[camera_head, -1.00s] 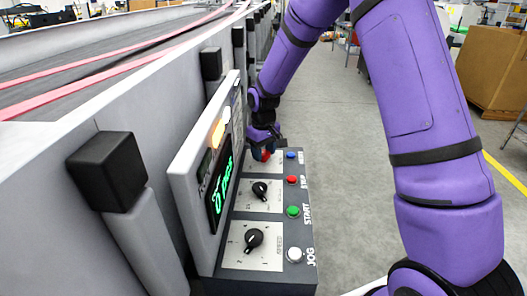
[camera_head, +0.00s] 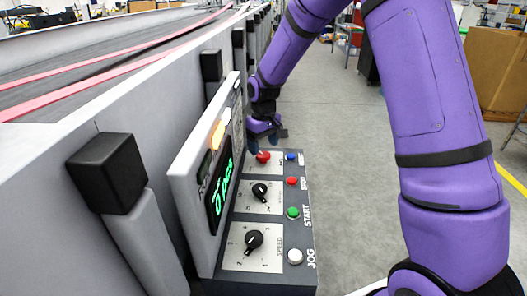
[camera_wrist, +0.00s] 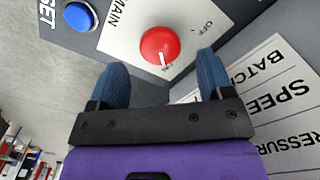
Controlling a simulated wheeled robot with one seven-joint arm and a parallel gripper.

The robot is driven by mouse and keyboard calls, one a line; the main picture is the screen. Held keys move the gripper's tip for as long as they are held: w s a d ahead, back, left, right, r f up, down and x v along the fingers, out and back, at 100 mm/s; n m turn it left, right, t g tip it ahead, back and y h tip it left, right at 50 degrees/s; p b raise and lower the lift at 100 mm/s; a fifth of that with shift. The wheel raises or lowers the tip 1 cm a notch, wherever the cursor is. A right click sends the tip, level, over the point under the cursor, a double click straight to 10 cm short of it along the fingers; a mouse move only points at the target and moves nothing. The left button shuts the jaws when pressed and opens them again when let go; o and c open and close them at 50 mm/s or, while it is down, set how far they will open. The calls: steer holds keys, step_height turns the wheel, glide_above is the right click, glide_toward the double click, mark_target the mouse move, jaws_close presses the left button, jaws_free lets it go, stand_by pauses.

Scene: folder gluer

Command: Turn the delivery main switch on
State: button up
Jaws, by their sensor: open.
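The main switch is a red round knob (camera_head: 263,157) at the far end of the control panel. In the wrist view the red knob (camera_wrist: 160,46) sits on a white plate lettered MAIN and OFF. Its white mark points toward my gripper, at small lettering that looks like ON, away from OFF. My gripper (camera_head: 264,135) is just beyond and above the knob. In the wrist view its blue fingers (camera_wrist: 162,64) are open, one on each side below the knob, with nothing between them that they grip.
A blue RESET button (camera_wrist: 79,16) is beside the knob's plate. Red STOP (camera_head: 292,181), green START (camera_head: 293,212) and white JOG (camera_head: 295,256) buttons line the panel's right edge. Black dials (camera_head: 254,239) are nearer. An upright display (camera_head: 219,189) borders the left. Floor to the right is clear.

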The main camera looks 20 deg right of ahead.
mark_target(264, 155)
step_height(264, 155, up, 8)
steer(key=shift+f, duration=0.25)
stand_by(0.4)
steer(key=s+d+r+m+t, duration=0.1)
steer(key=s+d+r, duration=0.1)
steer(key=s+r, duration=0.6)
steer(key=s+d+r+m+t, duration=0.1)
steer(key=s+d+r+t, duration=0.15)
steer(key=s+r, duration=0.55)
steer(key=s+d+m+t, duration=0.1)
steer(key=s+d+m, duration=0.1)
steer(key=s, duration=1.7)
steer(key=shift+d+r+t, duration=0.35)
steer(key=shift+d+r, duration=0.05)
steer(key=shift+c, duration=0.5)
